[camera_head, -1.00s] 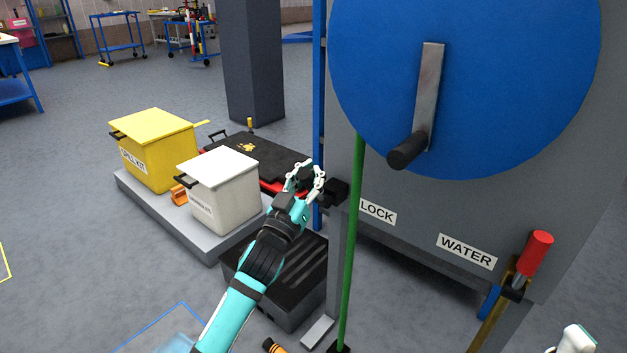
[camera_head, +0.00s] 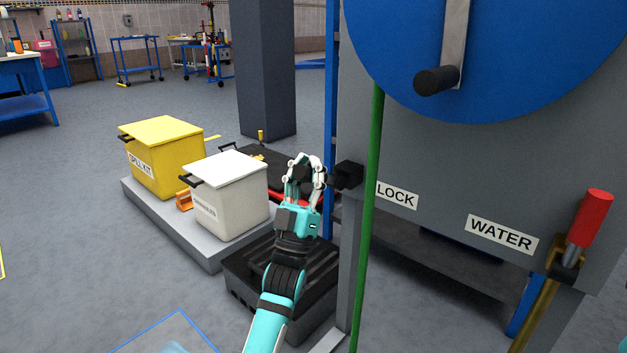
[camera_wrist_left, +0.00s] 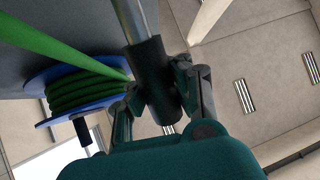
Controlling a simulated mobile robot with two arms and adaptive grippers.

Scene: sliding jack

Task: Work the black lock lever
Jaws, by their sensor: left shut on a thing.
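The black lock lever has a dark pivot block (camera_head: 349,175) on the grey machine's edge, left of the LOCK label (camera_head: 397,195). My left gripper (camera_head: 304,172) is beside that block, its fingers closed around the lever's end, which they partly hide. In the left wrist view the lever's black cylindrical grip (camera_wrist_left: 155,80) sits between the fingers, with a bare metal rod (camera_wrist_left: 131,18) running out of it.
A green upright hose or pole (camera_head: 370,220) stands just right of the lever. A WATER valve with red handle (camera_head: 592,218) is at right. A blue wheel (camera_head: 500,60) is above. Yellow (camera_head: 165,155) and white bins (camera_head: 228,195) stand left; a black crate (camera_head: 250,275) lies below my arm.

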